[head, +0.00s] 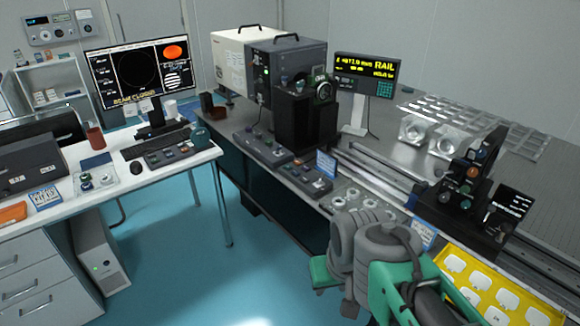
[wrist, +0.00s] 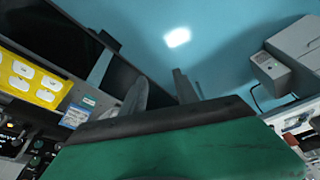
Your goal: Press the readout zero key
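The readout (head: 367,66) is a dark box on a pale stand at the back of the long optical table, showing yellow digits and the word RAIL. A small green keypad (head: 386,89) sits at its lower right. Single keys are too small to tell apart, so I cannot pick out the zero key. My gripper (wrist: 160,84) shows in the wrist view as two grey fingers apart, with nothing between them, over the blue floor. It is well in front of the readout and away from it. In the head view my arm hides most of it.
The optical table (head: 405,160) carries a rail, a dark stage (head: 465,190) and a black mount (head: 305,115) left of the readout. A yellow tray (head: 455,262) lies at the near edge. A white desk (head: 145,172) with a monitor (head: 138,76) stands left, with open floor between.

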